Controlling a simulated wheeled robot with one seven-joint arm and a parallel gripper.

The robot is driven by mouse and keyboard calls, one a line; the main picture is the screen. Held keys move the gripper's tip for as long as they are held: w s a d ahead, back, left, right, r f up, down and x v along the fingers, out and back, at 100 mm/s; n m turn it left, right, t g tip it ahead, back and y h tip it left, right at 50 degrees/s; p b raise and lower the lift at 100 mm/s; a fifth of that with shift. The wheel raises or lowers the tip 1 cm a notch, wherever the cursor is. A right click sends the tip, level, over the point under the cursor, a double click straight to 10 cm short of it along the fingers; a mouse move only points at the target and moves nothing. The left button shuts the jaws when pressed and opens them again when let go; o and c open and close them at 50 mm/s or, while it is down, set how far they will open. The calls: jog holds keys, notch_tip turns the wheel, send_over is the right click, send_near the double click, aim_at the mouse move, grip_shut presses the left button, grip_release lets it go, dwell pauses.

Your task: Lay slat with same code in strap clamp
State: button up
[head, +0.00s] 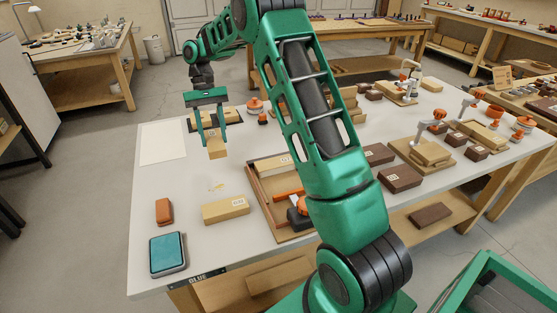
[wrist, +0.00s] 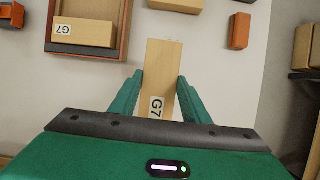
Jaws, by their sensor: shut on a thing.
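My gripper (head: 213,134) is shut on a pale wooden slat (head: 217,152) and holds it upright above the far left part of the bench. In the wrist view the slat (wrist: 160,65) sits between the fingers and its label reads G7. A brown tray (head: 256,194) lies on the bench, partly hidden behind my arm. Inside it are a pale block (head: 272,166), an orange strip (head: 287,194) and a black and orange fitting (head: 299,212), which may be the strap clamp. In the wrist view the tray's pale block (wrist: 88,32) also reads G7.
A pale labelled block (head: 226,209), an orange block (head: 164,211) and a teal pad (head: 168,254) lie at the near left. A white sheet (head: 163,143) lies at the far left. Dark blocks (head: 400,179) and toggle clamps (head: 432,125) crowd the right. The left middle is mostly clear.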

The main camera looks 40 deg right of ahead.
jog(key=s+d+m+t+y, duration=0.1)
jog(key=s+d+m, duration=0.2)
jog(key=s+d, duration=0.1)
jog(key=s+d+m+t+y, duration=0.1)
jog(key=s+d+m, duration=0.3)
jog(key=shift+s+f+m, duration=0.1)
jog(key=shift+s+m, duration=0.2)
jog(key=s+d+f+m+t, duration=0.2)
jog(key=s+d+m+t, duration=0.15)
jog(key=s+m, duration=0.75)
jog(key=shift+n+y, duration=0.4)
jog(key=shift+s+d+f, duration=0.15)
jog(key=shift+s+f, duration=0.1)
jog(key=shift+f, duration=0.5)
jog(key=shift+s+d+f, duration=0.2)
jog(key=shift+s+f, duration=0.1)
jog(key=shift+f, duration=0.45)
jog(key=shift+s+d+f, duration=0.15)
jog(key=shift+s+f, duration=0.1)
jog(key=shift+f, duration=0.5)
jog(key=shift+s, duration=0.15)
jog(key=shift+f, duration=0.5)
